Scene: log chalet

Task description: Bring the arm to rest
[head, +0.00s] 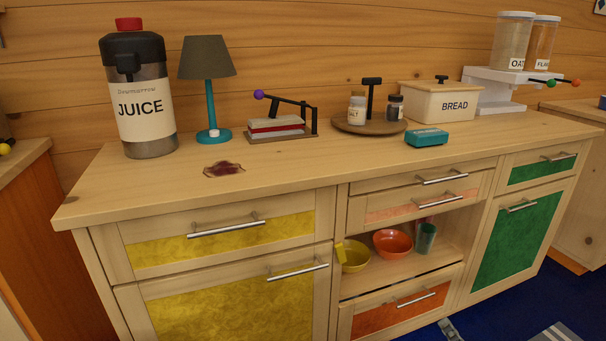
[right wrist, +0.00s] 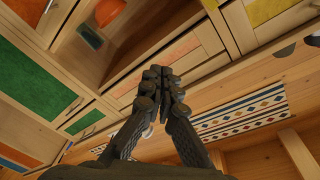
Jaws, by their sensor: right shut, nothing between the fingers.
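My right gripper (right wrist: 165,88) shows in the right wrist view with its dark fingers together, shut and empty. It hangs in free space in front of the cabinet fronts, touching nothing that I can see. In the head view only a small grey piece of it (head: 449,329) shows at the bottom edge, low in front of the orange drawer (head: 388,313). My left gripper is in neither view.
The wooden counter (head: 300,165) carries a juice dispenser (head: 146,105), a teal lamp (head: 210,95), a sandwich press (head: 276,126), a round tray (head: 345,124), a teal box (head: 427,137) and a bread box (head: 448,103). Bowls (head: 392,243) sit in the open shelf below.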

